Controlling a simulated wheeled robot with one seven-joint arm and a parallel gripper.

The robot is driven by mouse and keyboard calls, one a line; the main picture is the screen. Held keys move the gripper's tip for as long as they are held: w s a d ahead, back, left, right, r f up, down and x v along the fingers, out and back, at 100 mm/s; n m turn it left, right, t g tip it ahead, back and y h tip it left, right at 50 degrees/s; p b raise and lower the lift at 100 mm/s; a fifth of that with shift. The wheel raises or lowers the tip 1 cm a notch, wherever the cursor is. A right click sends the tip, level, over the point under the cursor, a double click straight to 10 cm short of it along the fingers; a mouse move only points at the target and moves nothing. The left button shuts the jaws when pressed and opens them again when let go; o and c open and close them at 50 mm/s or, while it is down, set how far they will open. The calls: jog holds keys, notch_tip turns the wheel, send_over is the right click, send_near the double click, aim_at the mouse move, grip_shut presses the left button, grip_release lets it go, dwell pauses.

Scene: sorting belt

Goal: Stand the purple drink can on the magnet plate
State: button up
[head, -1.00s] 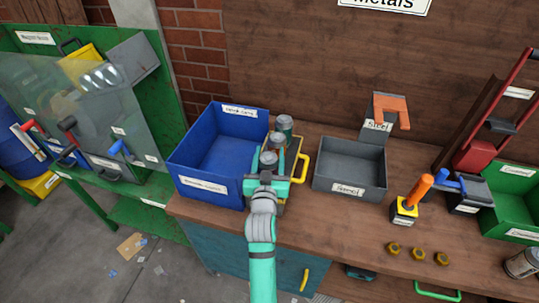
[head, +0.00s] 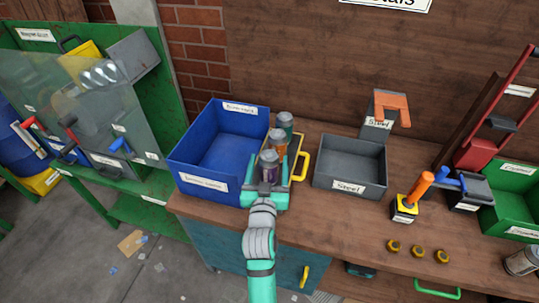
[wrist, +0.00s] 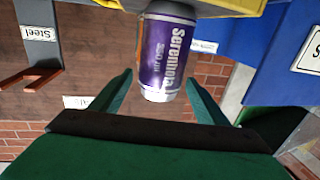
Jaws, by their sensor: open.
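The purple drink can (head: 269,168) stands upright in a yellow-handled tray (head: 301,156) beside the blue bin, nearest me in a row of cans. I cannot clearly identify the magnet plate; a green station (head: 160,200) at the left has a header label too blurred to read surely.
Two more cans, orange (head: 280,143) and teal (head: 285,124), stand behind the purple one. The blue bin (head: 192,168) is close on the left. A grey steel bin (head: 349,188) stands right. Bench space in front of it is clear.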

jog(key=s, duration=0.7)
jog(key=shift+a, duration=0.4)
jog(key=s+f+n+g+y, duration=0.1)
jog(key=s+f, duration=0.5)
jog(key=s, duration=0.3)
jog(key=s+f+n+y, duration=0.1)
jog(key=s+f, duration=0.5)
jog(key=s, duration=0.3)
jog(key=s+a+g, duration=0.1)
jog(key=s, duration=1.8)
jog(key=shift+s+r+m, duration=0.3)
